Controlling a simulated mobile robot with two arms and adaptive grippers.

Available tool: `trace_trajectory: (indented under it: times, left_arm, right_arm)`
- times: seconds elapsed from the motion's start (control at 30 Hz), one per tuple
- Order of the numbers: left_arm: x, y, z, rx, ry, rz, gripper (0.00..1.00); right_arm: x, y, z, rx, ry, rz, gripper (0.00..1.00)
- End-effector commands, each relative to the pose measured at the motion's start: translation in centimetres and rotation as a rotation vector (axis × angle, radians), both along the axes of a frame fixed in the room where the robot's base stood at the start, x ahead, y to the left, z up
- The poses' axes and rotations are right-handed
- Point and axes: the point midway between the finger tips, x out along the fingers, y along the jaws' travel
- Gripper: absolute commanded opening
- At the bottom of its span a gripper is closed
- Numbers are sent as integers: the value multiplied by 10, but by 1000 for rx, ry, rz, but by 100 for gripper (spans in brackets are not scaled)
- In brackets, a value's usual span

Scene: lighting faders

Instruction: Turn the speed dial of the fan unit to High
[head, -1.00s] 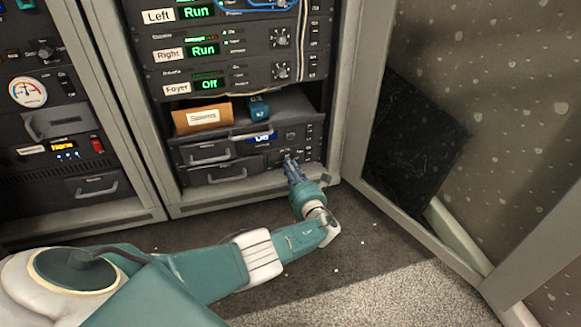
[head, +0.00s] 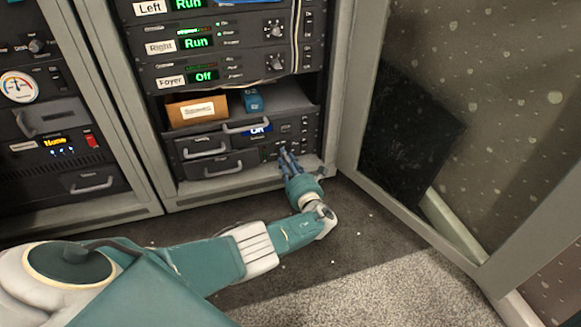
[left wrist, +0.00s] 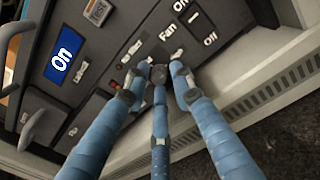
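The fan unit (left wrist: 105,55) is a dark panel low in the rack, marked "Fan" beside an On/Off rocker switch (left wrist: 194,17) in the left wrist view. A blue display (left wrist: 64,55) on it reads "On". The small dark speed dial (left wrist: 158,73) lies between my left fingertips; its pointer and markings are too small or covered to read. My left gripper (left wrist: 158,82) has its fingers spread around the dial; small gaps seem to show at the sides. In the head view, my left gripper (head: 284,155) is at the panel's lower right and hides the dial. My right gripper is not in view.
A shelf above holds an orange-brown box (head: 197,109) and a small blue box (head: 252,101). Drawer handles (head: 222,168) stick out left of my gripper. The rack's open door (head: 400,215) stands to the right. The floor in front is clear.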

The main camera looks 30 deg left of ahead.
Motion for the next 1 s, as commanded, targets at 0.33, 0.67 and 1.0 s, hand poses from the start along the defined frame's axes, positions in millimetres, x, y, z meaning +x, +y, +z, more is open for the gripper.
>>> trace_trajectory:
  times: [0.33, 0.67, 1.0]
  left_arm:
    - [-26, -34, -2, -4, 0, -3, 24]
    - [-63, -82, -1, -2, 1, 0, 24]
    - [-72, -94, 0, 0, 1, 0, 24]
  right_arm:
    - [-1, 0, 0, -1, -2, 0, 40]
    - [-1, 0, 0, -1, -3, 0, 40]
    - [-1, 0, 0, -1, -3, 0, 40]
